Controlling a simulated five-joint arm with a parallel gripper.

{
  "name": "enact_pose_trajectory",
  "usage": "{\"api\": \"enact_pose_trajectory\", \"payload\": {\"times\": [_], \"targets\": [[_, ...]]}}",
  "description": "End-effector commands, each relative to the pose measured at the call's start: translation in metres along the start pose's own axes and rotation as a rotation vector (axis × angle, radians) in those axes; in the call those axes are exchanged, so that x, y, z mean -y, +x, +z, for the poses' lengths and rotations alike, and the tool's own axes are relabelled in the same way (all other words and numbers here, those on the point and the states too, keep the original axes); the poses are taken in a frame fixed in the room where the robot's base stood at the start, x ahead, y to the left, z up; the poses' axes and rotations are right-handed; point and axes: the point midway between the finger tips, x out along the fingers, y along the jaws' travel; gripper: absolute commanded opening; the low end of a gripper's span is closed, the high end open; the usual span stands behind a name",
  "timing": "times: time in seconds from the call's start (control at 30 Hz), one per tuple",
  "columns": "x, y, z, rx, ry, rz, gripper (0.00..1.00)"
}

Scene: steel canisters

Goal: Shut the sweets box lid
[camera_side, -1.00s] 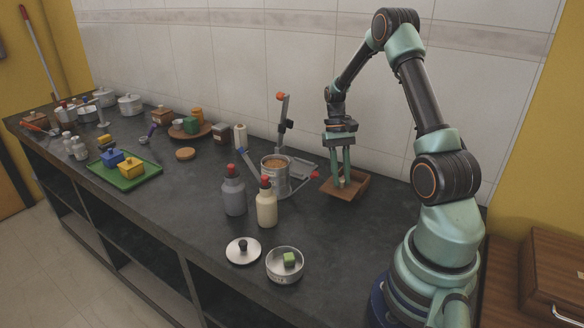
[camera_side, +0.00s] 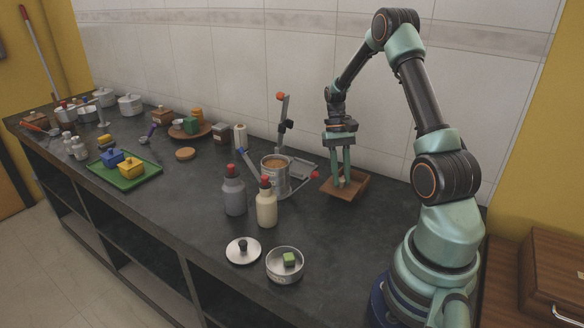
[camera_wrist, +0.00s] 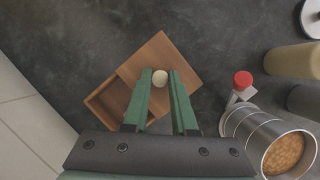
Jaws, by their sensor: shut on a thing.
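The sweets box (camera_side: 325,190) is a low wooden box at the foot of the wall, below my gripper (camera_side: 344,184). In the wrist view, its sliding lid (camera_wrist: 140,68) covers the upper right part. An open strip of the box (camera_wrist: 107,101) shows at the lower left and looks dark and empty. A pale round knob (camera_wrist: 160,78) stands on the lid. My gripper (camera_wrist: 161,73) has its two green fingers on either side of the knob and is shut on it. The fingers hide part of the lid and of the box's lower edge.
A steel canister (camera_wrist: 250,124) with brown contents and red-tipped levers stands close beside the box; it also shows in the side view (camera_side: 268,174). A grey bottle (camera_side: 234,197) and a cream bottle (camera_side: 267,209) stand nearer the front. Counter between box and arm base is clear.

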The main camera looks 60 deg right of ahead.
Motion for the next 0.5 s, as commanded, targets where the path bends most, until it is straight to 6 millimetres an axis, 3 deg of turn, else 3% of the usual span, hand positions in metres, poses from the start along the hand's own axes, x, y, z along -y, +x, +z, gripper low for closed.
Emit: {"api": "enact_pose_trajectory", "payload": {"times": [0.5], "targets": [[-0.049, -0.02, -0.046, -0.006, 0.001, -0.045, 0.0]]}}
